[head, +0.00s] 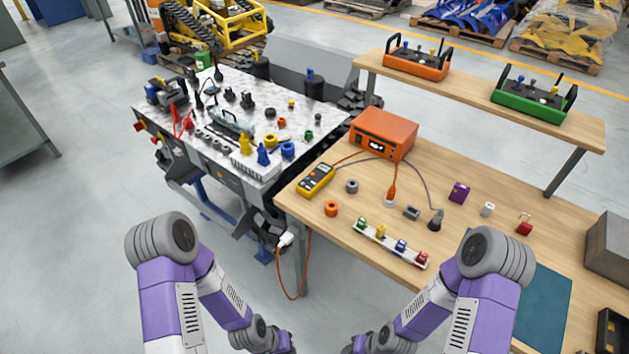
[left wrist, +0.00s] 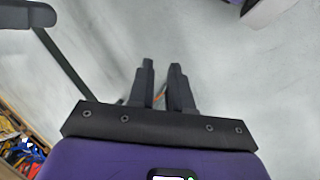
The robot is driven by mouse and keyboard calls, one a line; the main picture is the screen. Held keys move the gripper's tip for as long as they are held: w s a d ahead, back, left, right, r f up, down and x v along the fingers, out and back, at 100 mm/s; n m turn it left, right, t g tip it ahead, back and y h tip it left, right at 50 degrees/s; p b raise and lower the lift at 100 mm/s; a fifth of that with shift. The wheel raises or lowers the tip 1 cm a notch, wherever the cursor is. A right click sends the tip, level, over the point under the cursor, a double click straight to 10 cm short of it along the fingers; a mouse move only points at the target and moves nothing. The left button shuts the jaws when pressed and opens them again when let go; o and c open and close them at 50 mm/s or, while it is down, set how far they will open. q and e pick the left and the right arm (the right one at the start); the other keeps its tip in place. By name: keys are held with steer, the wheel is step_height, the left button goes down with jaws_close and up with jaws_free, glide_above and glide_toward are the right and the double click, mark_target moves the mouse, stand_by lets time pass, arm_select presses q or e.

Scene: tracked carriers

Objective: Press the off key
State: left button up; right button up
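I cannot make out a labelled off key. A white strip (head: 390,246) on the wooden workbench carries a green, a yellow, a blue and a red piece, and their markings are too small to read. An orange box (head: 383,134) with a small lit display stands at the bench's back left. My left gripper (left wrist: 162,66) shows in the left wrist view, its two dark fingers apart with nothing between them, above bare floor. In the head view both arms hang low in front of the bench, and the right gripper is out of frame.
A yellow multimeter (head: 316,179), orange ring (head: 331,208), purple block (head: 459,192) and red padlock-like piece (head: 524,224) lie on the bench. A raised shelf (head: 470,92) holds an orange controller (head: 416,64) and a green one (head: 533,98). A cluttered tracked carrier (head: 215,165) stands left.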

arm_select(q)
jaws_close()
stand_by(1.0)
